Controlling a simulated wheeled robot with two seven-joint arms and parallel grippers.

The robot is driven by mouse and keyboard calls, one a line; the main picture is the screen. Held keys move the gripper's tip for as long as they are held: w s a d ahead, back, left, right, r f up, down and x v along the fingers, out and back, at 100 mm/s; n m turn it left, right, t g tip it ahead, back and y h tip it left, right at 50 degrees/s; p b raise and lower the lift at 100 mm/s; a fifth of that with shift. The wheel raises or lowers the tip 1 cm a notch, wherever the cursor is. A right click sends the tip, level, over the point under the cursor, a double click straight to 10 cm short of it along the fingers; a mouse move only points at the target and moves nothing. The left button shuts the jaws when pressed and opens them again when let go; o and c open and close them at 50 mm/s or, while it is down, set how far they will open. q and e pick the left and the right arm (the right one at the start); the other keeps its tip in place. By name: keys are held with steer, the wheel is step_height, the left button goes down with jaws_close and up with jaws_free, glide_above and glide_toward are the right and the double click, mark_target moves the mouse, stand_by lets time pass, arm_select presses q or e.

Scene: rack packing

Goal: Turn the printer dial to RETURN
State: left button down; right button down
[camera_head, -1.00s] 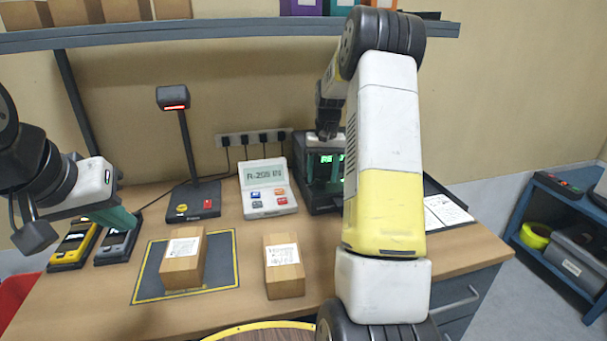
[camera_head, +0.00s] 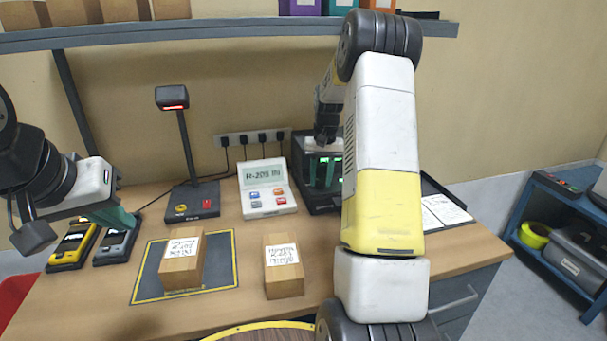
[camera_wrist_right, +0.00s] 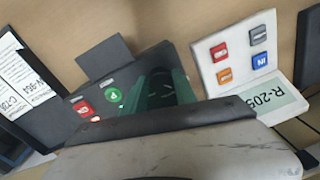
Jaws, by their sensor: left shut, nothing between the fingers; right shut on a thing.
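My left gripper (camera_head: 117,220) is shut and empty above the left of the bench.
A keypad terminal (camera_head: 266,187) reading R-205 IN stands left of the printer. A scanner on a stand (camera_head: 187,150) is further left. One labelled carton (camera_head: 182,262) sits on the bordered mat (camera_head: 143,283), another (camera_head: 284,268) beside it. Two handheld devices (camera_head: 72,245) (camera_head: 115,245) lie left.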

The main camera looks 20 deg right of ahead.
steer(key=m, duration=0.4)
steer(key=shift+a+m, duration=0.1)
steer(key=shift+m, duration=2.1)
steer(key=c, duration=1)
jaws_free()
steer(key=shift+r, duration=0.15)
